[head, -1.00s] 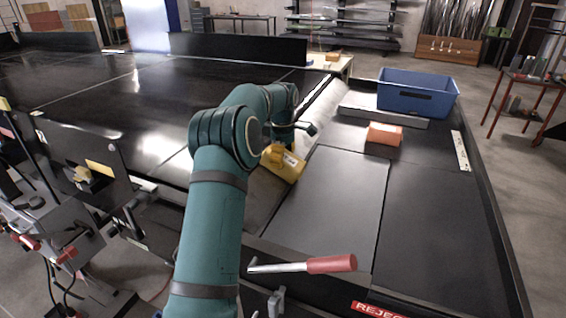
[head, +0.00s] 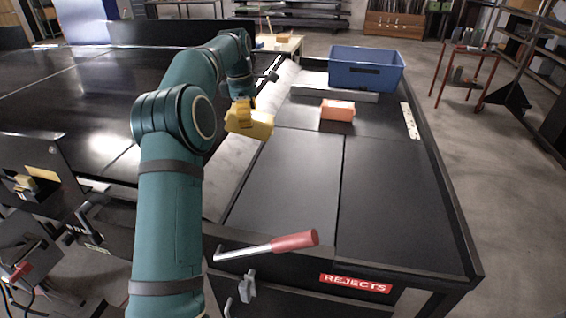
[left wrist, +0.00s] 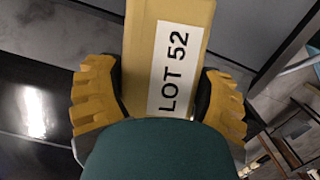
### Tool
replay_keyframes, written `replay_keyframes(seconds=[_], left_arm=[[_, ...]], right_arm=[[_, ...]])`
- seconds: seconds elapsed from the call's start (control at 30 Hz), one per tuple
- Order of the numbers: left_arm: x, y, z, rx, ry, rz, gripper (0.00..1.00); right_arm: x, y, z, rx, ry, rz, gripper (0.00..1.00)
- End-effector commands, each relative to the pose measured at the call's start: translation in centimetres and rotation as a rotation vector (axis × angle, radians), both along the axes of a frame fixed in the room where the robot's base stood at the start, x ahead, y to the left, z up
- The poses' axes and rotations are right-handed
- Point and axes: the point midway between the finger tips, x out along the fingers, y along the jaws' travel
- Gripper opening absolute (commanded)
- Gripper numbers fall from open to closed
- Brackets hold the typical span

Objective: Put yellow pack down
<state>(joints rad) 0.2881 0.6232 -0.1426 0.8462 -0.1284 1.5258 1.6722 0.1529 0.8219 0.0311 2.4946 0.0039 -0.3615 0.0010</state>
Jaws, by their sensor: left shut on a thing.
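My left gripper (head: 240,103) is shut on the yellow pack (head: 252,124) near the left edge of the rejects table, by the pale strip beside the conveyor. In the left wrist view the yellow pack (left wrist: 195,30) has a white label reading "LOT 52". The yellow ribbed fingers of my left gripper (left wrist: 160,95) sit on either side of it. The pack's underside is hidden, so I cannot tell whether it touches a surface. My right gripper does not show.
An orange pack (head: 338,110) lies on the rejects table (head: 390,200). A blue bin (head: 366,70) stands at its far end behind a grey bar. A red-handled lever (head: 290,242) sticks out at the near edge. The table's near panels are bare.

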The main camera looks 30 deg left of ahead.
Motion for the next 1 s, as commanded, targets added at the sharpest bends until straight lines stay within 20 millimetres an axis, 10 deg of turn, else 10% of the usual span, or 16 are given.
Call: replay_keyframes(seconds=[0.5, 1.0], left_arm=[[0.1, -12.6, -1.4, -0.218, -0.213, 0.515, 0.29], [-0.1, -14.0, -6.8, -0.235, -0.241, 0.577, 0.29]], right_arm=[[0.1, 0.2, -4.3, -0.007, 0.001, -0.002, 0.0], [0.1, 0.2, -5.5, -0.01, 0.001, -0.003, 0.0]])
